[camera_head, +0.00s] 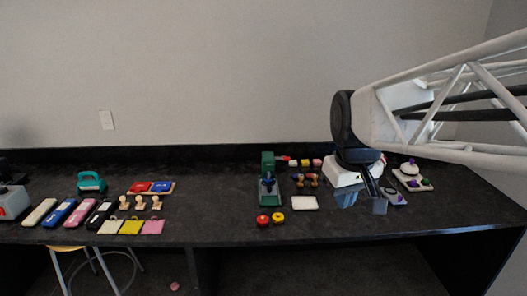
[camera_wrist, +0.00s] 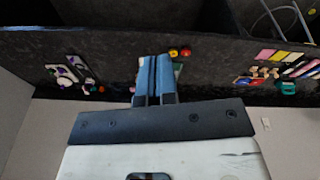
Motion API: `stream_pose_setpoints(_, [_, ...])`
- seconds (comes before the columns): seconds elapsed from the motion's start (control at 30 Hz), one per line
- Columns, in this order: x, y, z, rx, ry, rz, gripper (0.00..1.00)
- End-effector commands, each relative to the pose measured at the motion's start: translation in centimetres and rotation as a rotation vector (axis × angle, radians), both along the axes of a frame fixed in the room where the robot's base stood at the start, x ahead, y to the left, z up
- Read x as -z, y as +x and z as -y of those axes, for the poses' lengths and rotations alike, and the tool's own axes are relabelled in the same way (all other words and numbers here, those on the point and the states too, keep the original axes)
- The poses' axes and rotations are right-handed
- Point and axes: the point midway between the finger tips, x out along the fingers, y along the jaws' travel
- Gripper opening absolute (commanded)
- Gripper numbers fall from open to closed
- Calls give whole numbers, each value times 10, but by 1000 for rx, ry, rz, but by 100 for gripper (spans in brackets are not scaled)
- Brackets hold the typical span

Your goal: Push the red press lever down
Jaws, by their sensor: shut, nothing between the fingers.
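A dark green press (camera_head: 268,188) stands upright near the middle of the table in the head view. Its red lever (camera_head: 283,158) sticks out to the right near the top of the press and looks raised. My gripper (camera_head: 362,199) hangs over the table to the right of the press, apart from the lever. In the wrist view my gripper (camera_wrist: 156,62) shows blue fingers shut together with nothing between them. I cannot make out the press or lever clearly in the wrist view; the fingers may hide part of them.
Red and yellow round items (camera_head: 270,219) and a white pad (camera_head: 305,203) lie near the press. Small coloured blocks (camera_head: 304,162) stand right of the lever. A white machine (camera_head: 343,175) is partly behind my gripper. Stamps and pads fill the left side.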

Motion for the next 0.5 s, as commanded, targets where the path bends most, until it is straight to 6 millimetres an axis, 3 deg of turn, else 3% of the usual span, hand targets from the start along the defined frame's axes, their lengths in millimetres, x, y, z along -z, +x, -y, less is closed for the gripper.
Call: stream_pose_setpoints(0.5, [-33,98,-2,-185,-28,-41,0])
